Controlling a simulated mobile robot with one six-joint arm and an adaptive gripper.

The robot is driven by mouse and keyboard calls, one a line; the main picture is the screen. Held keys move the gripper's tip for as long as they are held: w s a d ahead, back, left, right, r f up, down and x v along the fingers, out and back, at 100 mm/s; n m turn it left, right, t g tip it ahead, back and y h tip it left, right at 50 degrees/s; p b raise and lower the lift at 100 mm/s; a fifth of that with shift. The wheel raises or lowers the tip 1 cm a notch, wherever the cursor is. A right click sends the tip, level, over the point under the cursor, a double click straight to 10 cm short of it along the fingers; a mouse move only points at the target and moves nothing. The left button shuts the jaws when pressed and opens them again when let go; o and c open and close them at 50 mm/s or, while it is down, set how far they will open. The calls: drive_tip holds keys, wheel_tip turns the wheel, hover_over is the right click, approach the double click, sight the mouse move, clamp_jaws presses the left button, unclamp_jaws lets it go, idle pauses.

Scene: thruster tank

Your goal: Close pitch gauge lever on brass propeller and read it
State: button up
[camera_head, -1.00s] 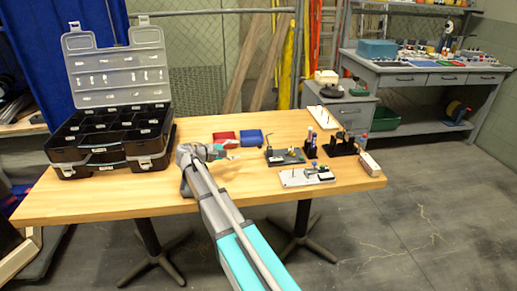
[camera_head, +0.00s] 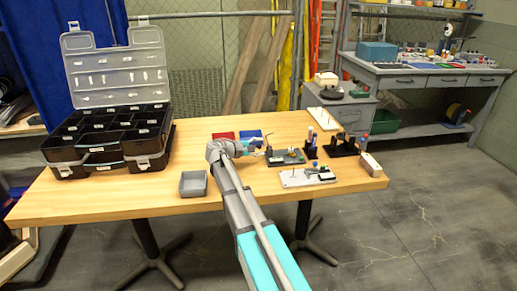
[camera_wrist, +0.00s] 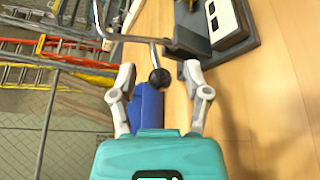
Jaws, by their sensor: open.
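In the wrist view a bent metal rod lever with a black ball knob (camera_wrist: 160,78) shows just ahead of my gripper (camera_wrist: 160,88). The fingers are apart, one on each side of the knob's line, with no clear contact. The lever joins a dark fixture (camera_wrist: 235,48) with a pale block at upper right. In the head view my gripper (camera_head: 250,147) is at the left side of a dark-based fixture (camera_head: 285,158), which appears to be the same one. I cannot make out the brass propeller or any gauge reading.
A blue bin (camera_head: 250,136) and a red bin (camera_head: 223,136) sit behind my gripper. A grey tray (camera_head: 193,184) is at front left. A light plate fixture (camera_head: 306,178), black holders (camera_head: 343,147) and a large organizer case (camera_head: 105,140) stand on the table. The front middle is clear.

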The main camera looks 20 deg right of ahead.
drive_tip(key=shift+c, duration=0.2)
clamp_jaws()
drive_tip(key=shift+a+r, duration=0.1)
drive_tip(key=shift+a, duration=0.1)
